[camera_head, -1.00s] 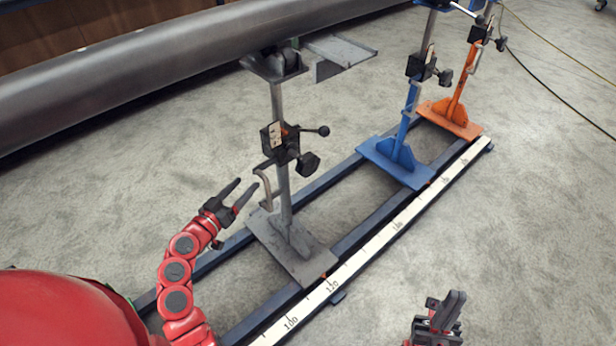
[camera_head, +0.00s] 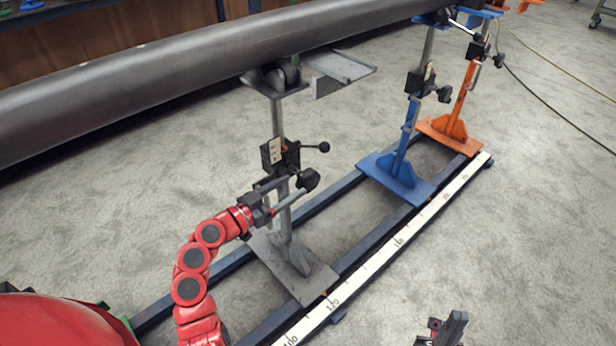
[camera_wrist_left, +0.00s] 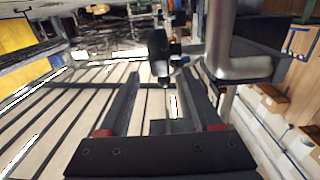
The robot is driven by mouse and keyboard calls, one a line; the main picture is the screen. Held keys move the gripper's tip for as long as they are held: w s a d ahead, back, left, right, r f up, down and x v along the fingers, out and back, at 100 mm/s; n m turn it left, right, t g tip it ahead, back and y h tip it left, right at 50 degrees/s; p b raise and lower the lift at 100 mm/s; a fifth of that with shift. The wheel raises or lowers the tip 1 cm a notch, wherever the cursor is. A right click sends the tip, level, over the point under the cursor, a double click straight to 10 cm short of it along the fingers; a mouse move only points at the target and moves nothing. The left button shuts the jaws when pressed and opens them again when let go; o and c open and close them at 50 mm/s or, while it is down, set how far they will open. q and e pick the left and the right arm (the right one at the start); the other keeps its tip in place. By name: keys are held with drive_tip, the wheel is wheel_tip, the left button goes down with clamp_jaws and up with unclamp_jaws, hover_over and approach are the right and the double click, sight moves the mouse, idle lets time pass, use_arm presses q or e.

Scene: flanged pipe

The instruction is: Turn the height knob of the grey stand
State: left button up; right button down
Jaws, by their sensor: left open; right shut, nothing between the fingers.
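The grey stand (camera_head: 279,120) holds the pipe on its roller head. Its black knob (camera_head: 308,180) sticks out on the right of the clamp block, below a ball-ended lever (camera_head: 316,147). My left gripper (camera_head: 299,186) is open at the post, its fingertips close to the knob. In the left wrist view, a dark knob-like part (camera_wrist_left: 158,46) shows just beyond and between the two open fingertips (camera_wrist_left: 162,78); I cannot tell whether they touch it. A grey bent bar (camera_wrist_left: 222,48) passes beside the right finger. My right gripper (camera_head: 444,326) is shut and empty at the bottom edge.
The grey pipe (camera_head: 180,72) runs across the top. A blue stand (camera_head: 398,170) and an orange stand (camera_head: 460,105) stand further right on the dark rails (camera_head: 365,232). A white scale strip (camera_head: 400,240) runs along the front.

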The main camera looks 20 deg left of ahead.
sight(308, 176)
use_arm(q)
drive_tip(key=x, duration=0.6)
drive_tip(key=shift+w+d, duration=0.2)
drive_tip(key=shift+w, duration=0.1)
drive_tip(key=shift+c, duration=0.3)
clamp_jaws()
